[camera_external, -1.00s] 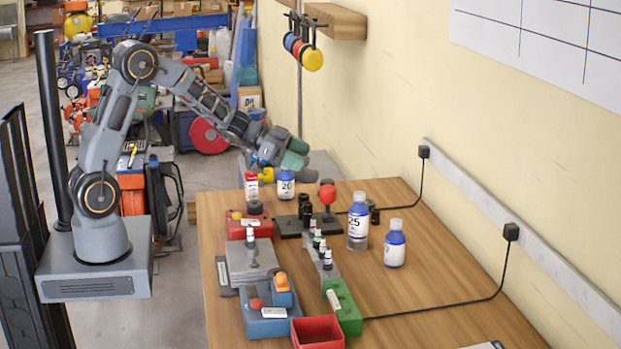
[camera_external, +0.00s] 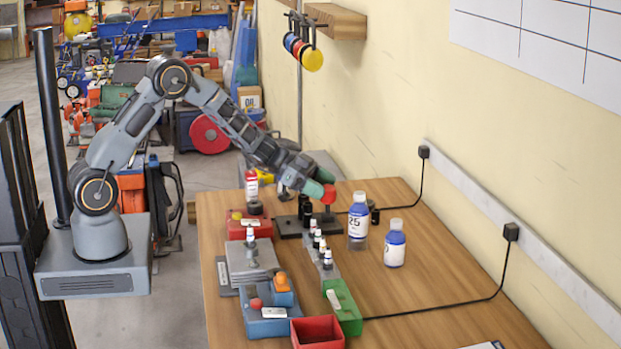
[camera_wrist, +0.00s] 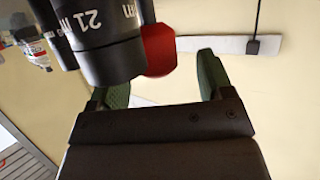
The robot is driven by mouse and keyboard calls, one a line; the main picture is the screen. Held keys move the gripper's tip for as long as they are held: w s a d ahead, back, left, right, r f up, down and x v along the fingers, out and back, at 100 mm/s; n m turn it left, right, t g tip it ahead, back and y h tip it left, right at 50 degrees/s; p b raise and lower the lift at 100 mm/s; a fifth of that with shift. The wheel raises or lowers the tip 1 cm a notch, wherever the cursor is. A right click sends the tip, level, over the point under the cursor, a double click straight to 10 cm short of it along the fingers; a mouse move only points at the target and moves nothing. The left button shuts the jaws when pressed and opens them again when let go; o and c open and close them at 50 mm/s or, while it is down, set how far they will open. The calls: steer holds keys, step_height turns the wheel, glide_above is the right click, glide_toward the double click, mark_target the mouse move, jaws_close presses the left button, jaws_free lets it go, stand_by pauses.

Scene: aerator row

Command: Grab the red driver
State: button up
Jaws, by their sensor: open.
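The red driver (camera_external: 328,195) stands upright in a black rack (camera_external: 289,232) on the wooden bench, its round red top showing. Black sockets (camera_external: 304,208) stand just left of it. My gripper (camera_external: 319,182) is open and empty, its green fingertips right at the red top; the external view does not show whether they touch. In the wrist view the red top (camera_wrist: 160,50) lies between the lines of the two green fingers (camera_wrist: 163,85), beyond a dark socket (camera_wrist: 108,45) with white lettering "21". The driver's lower part is mostly hidden there.
A row of small vials (camera_external: 321,245) is in front. Red (camera_external: 318,333), green (camera_external: 345,308) and blue (camera_external: 268,318) boxes are nearer.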

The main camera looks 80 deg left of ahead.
mark_target(334, 192)
steer(key=shift+x, duration=1.95)
steer(key=shift+s+d, duration=0.1)
steer(key=c, duration=1)
steer(key=shift+c, duration=0.5)
steer(key=shift+r, duration=0.1)
